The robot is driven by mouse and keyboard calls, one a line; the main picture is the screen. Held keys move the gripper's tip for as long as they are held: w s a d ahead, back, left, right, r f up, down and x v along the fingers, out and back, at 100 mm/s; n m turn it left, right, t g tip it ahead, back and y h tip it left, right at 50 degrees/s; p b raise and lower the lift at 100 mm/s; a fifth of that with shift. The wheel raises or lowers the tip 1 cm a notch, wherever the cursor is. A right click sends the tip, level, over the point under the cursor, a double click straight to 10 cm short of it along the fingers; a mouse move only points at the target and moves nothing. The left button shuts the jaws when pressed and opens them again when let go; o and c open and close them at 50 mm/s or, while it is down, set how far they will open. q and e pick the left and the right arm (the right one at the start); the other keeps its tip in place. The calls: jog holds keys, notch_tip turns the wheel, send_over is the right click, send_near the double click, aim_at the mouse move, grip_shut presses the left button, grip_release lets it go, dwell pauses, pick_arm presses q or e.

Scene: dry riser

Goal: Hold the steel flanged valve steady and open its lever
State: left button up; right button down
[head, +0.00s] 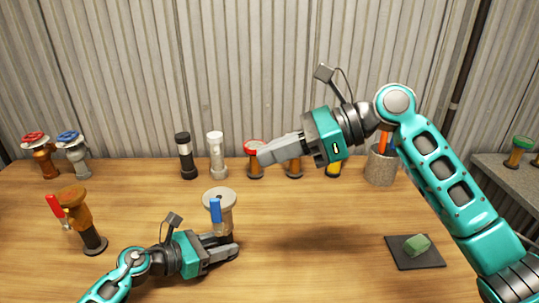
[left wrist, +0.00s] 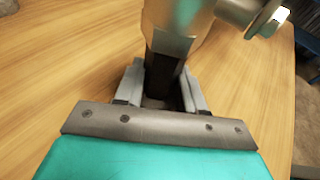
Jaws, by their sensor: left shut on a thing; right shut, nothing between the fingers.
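The steel flanged valve (head: 226,198) stands upright near the middle of the wooden table, with a pale round flange on top and a dark lower stem. Its blue lever (head: 215,210) stands upright on its near side. My left gripper (head: 232,243) is shut around the dark stem, low down. The left wrist view shows the stem (left wrist: 162,72) between the two fingers (left wrist: 163,92), with the metal body above; the blue lever cannot be made out there. My right gripper (head: 262,156) is shut and empty, in the air above and to the right of the valve.
A brass valve with a red lever (head: 76,211) stands at left. Wheel valves (head: 70,146), black (head: 186,158) and white (head: 216,153) cylinders and a tool cup (head: 381,168) line the back. A dark mat (head: 400,262) with a green block (head: 417,246) lies at right. The table between is clear.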

pick_arm(q)
jog(key=o, duration=0.9)
jog(key=shift+c, duration=0.2)
